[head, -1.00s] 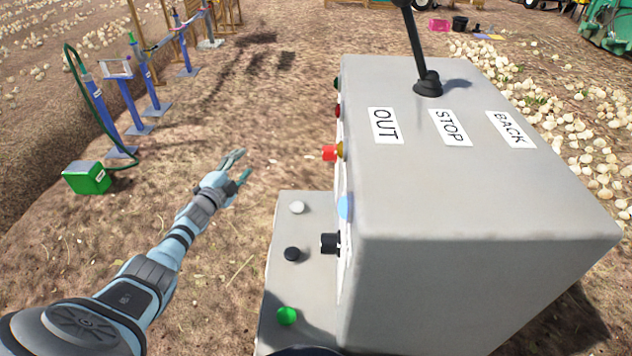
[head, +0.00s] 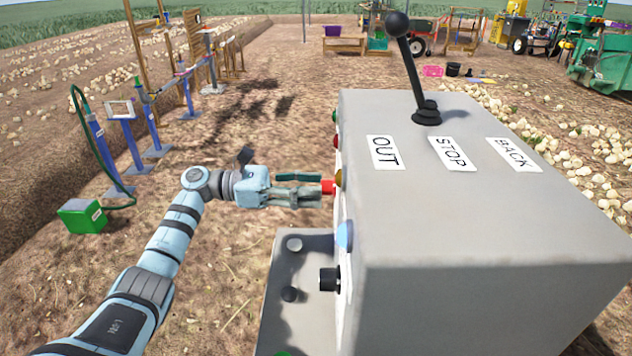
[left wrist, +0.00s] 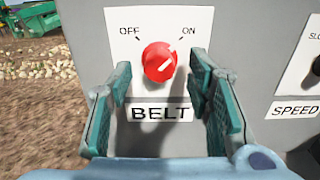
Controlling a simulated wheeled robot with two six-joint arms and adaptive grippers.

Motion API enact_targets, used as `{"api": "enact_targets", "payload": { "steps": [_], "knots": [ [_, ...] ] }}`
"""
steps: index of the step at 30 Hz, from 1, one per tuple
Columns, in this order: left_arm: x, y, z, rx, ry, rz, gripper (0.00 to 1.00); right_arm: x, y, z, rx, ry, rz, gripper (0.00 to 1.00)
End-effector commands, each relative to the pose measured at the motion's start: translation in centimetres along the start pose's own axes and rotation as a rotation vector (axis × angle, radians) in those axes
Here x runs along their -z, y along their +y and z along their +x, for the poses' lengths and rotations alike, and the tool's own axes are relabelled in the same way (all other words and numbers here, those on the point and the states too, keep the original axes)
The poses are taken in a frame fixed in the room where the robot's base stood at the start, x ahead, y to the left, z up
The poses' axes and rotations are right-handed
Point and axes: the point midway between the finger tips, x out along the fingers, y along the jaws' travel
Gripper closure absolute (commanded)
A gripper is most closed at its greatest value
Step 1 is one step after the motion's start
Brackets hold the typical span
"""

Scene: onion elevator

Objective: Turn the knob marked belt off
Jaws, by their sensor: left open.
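The red belt knob (left wrist: 159,62) sits on a white plate on the front of the grey control box (head: 480,215). In the left wrist view its white pointer line points up and right, toward ON; OFF is at upper left, and a BELT label (left wrist: 160,112) is below. The knob also shows in the head view (head: 328,187). My left gripper (head: 318,188) is open, with its fingers pointing at the panel. In the left wrist view the fingers (left wrist: 162,100) stand left and right of the knob, apart from it. My right gripper is not in view.
A black lever (head: 412,65) stands on top of the box, by labels OUT, STOP and BACK. A black speed knob (left wrist: 316,66) is right of the belt plate. A lower ledge (head: 308,325) carries several buttons. Open soil lies to the left.

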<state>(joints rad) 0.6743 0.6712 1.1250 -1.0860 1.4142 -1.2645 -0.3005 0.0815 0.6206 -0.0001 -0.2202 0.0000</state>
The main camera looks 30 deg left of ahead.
Motion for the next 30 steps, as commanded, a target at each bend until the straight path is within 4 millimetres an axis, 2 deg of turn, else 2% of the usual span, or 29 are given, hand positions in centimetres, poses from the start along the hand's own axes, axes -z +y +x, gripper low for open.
{"api": "enact_targets", "payload": {
  "steps": [3, 11, 18, 20, 30],
  "knots": [
    [-0.04, -0.02, 1.28, 0.001, -0.001, -0.001, 0.54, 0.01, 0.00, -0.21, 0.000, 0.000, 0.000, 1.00],
    [0.06, 0.02, 1.54, -0.001, 0.001, -0.002, 0.54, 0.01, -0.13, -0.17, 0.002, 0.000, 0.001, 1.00],
    [0.05, 0.02, 1.52, -0.001, 0.000, -0.002, 0.93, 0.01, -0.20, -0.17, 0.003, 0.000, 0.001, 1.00],
    [0.05, 0.02, 1.52, -0.001, 0.000, -0.002, 1.00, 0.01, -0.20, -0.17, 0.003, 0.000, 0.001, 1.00],
    [0.04, 0.02, 1.50, -0.001, 0.000, -0.042, 1.00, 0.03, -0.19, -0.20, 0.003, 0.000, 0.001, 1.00]
  ]
}}
